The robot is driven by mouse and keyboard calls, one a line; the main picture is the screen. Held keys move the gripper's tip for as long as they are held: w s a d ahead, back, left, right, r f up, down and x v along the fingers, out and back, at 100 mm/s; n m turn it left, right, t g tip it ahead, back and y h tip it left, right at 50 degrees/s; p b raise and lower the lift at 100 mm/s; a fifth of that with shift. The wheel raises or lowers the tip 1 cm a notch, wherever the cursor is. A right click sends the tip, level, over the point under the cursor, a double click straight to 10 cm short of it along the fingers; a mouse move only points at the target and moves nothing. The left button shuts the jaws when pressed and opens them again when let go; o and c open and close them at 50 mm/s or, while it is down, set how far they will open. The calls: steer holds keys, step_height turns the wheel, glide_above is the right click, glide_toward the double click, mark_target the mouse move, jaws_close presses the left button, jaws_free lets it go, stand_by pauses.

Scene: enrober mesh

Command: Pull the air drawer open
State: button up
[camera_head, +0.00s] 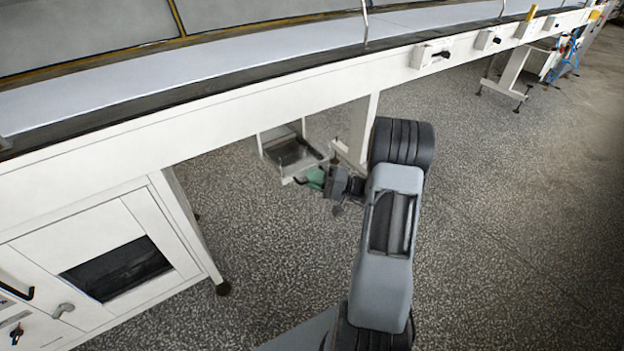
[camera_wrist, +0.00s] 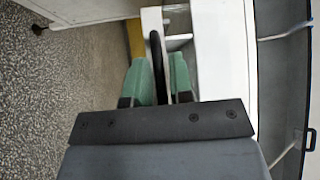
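The air drawer (camera_head: 294,155) appears as a shallow grey tray with a pale rim, low under the long white machine. Its dark inside shows from above, so it stands at least partly open. My gripper (camera_head: 316,178) is at its near edge, with green fingers. In the wrist view, a black bar handle (camera_wrist: 157,50) stands between the two green fingers of my gripper (camera_wrist: 161,75). The fingers sit close on both sides of it and look shut on it. The contact itself is partly hidden by my gripper's body.
The white machine beam (camera_head: 200,125) runs above the drawer, with a white leg (camera_head: 361,125) just right of it. A white cabinet (camera_head: 110,240) stands at the lower left. The speckled floor (camera_head: 480,220) is clear at the right.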

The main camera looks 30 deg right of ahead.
steer(key=v, duration=1.3)
steer(key=shift+s+d+p, duration=0.2)
steer(key=shift+d+p, duration=0.05)
steer(key=shift+p, duration=0.1)
steer(key=shift+f, duration=0.15)
steer(key=s+a+f+m+g+h, duration=0.2)
steer(key=s+a+f+m+g, duration=0.1)
steer(key=f+m+g, duration=0.15)
steer(key=s+a+r+n+g+h+p, duration=0.1)
steer(key=s+a+r+g+h+p, duration=0.2)
steer(key=s+a+r+g+p, duration=0.25)
steer(key=a+r+n+h+p, duration=0.3)
steer(key=a+r+p, duration=0.2)
steer(key=r, duration=0.5)
steer(key=a+r+n+t+h+p, duration=0.1)
steer(key=a+r+n+h+p, duration=0.2)
steer(key=r+p, duration=0.3)
steer(key=a+r+n+h+p, duration=0.4)
steer(key=a+r+p, duration=0.2)
steer(key=r, duration=1)
steer(key=shift+s+a+r+t, duration=0.25)
steer(key=shift+s+a+t, duration=0.05)
